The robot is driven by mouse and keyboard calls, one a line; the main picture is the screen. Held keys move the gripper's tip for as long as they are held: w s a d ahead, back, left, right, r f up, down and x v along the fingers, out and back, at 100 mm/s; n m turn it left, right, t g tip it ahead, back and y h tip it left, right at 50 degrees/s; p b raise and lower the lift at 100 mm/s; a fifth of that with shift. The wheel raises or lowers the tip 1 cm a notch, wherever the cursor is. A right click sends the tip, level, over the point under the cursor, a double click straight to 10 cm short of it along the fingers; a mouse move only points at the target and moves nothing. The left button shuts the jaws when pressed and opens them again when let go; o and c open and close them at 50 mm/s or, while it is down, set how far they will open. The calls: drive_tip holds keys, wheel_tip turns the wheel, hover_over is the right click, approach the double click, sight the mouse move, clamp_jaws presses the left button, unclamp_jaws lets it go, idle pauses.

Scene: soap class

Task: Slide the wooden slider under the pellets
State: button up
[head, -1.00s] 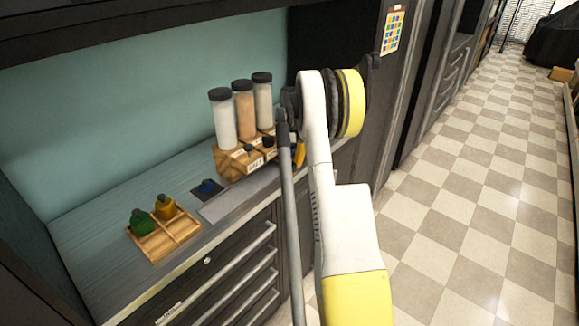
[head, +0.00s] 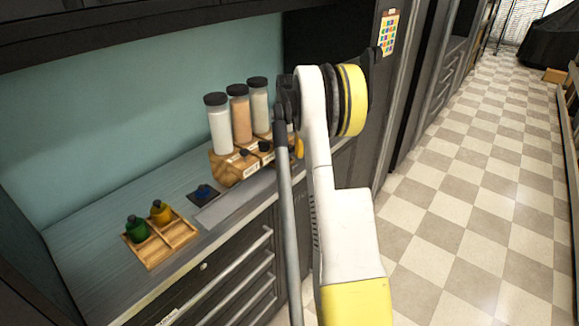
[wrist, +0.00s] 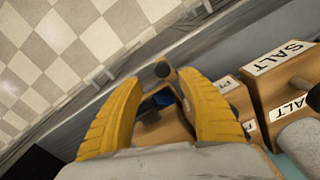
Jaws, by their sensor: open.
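My gripper (wrist: 160,82) is open, its two yellow fingers spread on either side of a wooden piece with a black knob (wrist: 162,70). This looks like the wooden slider (wrist: 172,128); I cannot tell whether the fingers touch it. A blue patch shows on or behind it between the fingers.
A wooden tray (head: 160,256) with a green bottle (head: 137,229) and a yellow bottle (head: 161,212) is on the left of the counter. A small blue item (head: 205,192) lies on a dark square. Drawers with handles (head: 238,266) are below the counter edge.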

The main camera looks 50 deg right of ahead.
wheel_tip(320, 180, up, 7)
idle(0.5)
wheel_tip(320, 180, up, 9)
drive_tip(key=s+a+p, duration=0.1)
drive_tip(key=s+p, duration=0.1)
drive_tip(key=p, duration=0.3)
drive_tip(key=shift+s+a, duration=0.2)
drive_tip(key=shift+a, duration=0.2)
drive_tip(key=shift+f, duration=0.15)
idle(0.6)
